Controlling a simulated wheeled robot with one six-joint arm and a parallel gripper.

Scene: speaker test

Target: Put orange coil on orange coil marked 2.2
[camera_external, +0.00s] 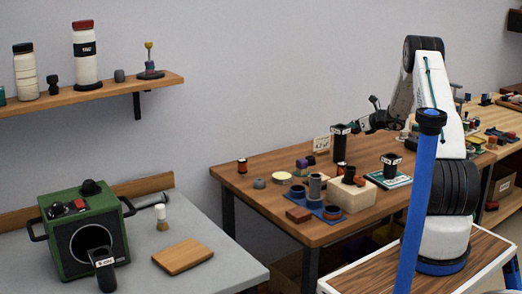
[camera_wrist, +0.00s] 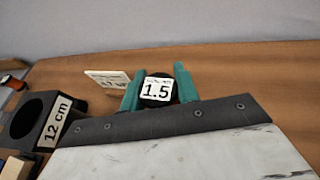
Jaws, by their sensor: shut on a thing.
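My gripper (camera_wrist: 158,88) has its two teal fingers shut on a dark round piece with a white label reading 1.5 (camera_wrist: 157,90). Its sides are mostly hidden, and I see no orange on it. In the external view my gripper (camera_external: 368,124) is above the back of the wooden workbench, and the held piece is too small to make out. Small orange-brown pieces (camera_external: 360,181) sit by a pale block on the bench. A small red-orange and black piece (camera_external: 242,167) stands at the bench's left. I cannot read a 2.2 label in either view.
A tall black tube (camera_external: 340,146) stands close to my gripper; a tube marked 12 cm (camera_wrist: 30,116) is at left in the wrist view. A small card (camera_external: 322,143) stands nearby. The pale block (camera_external: 352,196), a blue tray (camera_external: 310,205) and another labelled tube (camera_external: 391,163) crowd the bench.

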